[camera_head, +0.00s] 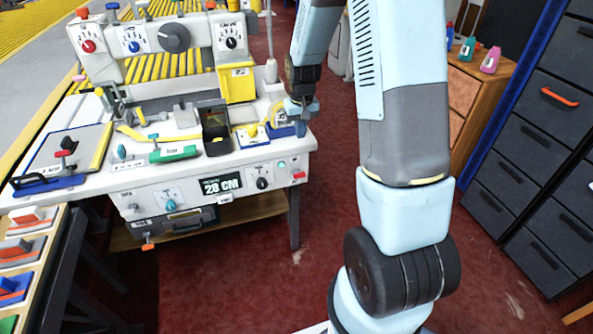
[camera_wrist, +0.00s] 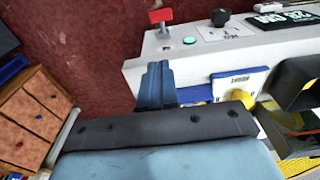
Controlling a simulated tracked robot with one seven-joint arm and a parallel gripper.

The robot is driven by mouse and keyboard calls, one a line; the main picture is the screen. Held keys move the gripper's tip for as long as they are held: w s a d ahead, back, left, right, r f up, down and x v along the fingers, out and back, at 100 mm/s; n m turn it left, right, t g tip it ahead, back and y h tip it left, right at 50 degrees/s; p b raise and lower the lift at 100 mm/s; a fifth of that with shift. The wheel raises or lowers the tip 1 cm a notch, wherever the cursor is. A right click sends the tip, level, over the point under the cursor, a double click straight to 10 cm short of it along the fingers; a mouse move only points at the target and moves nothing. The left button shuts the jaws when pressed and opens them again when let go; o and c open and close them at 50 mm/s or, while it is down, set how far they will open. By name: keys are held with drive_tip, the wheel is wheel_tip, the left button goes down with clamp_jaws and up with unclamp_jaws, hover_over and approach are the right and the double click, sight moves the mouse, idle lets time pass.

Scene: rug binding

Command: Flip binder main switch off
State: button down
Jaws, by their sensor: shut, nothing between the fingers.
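The white binder machine (camera_head: 215,165) stands at left centre. On the right end of its front panel is a small red switch (camera_head: 299,175), which also shows as a red T-shaped lever (camera_wrist: 160,17) at the top of the wrist view. A green round button (camera_head: 281,163) and a black knob (camera_head: 262,183) sit beside it. I cannot read which one is labelled main. My gripper (camera_head: 300,128) is over the machine's right end, above and apart from the red switch. Its blue fingers (camera_wrist: 157,82) are shut and empty.
A lit display (camera_head: 221,185) reads 28 CM. A blue and white part with a yellow knob (camera_head: 252,131) and a black open box (camera_head: 216,130) stand left of my gripper. Dark drawers (camera_head: 540,145) and a wooden cabinet (camera_head: 465,85) are at right. Red floor lies between.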

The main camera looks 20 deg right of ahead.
drive_tip(key=shift+a+f, duration=0.15)
drive_tip(key=shift+a, duration=0.1)
hover_over(299, 173)
drive_tip(key=w, duration=0.2)
wheel_tip(299, 173, down, 10)
drive_tip(key=shift+d+r, duration=0.1)
drive_tip(key=shift+d, duration=0.05)
drive_tip(key=shift+s+f, duration=0.25)
drive_tip(key=shift+f, duration=0.3)
drive_tip(key=shift+s+f, duration=0.25)
drive_tip(key=shift+f, duration=0.25)
drive_tip(key=shift+s+f, duration=0.35)
drive_tip(key=shift+f, duration=0.35)
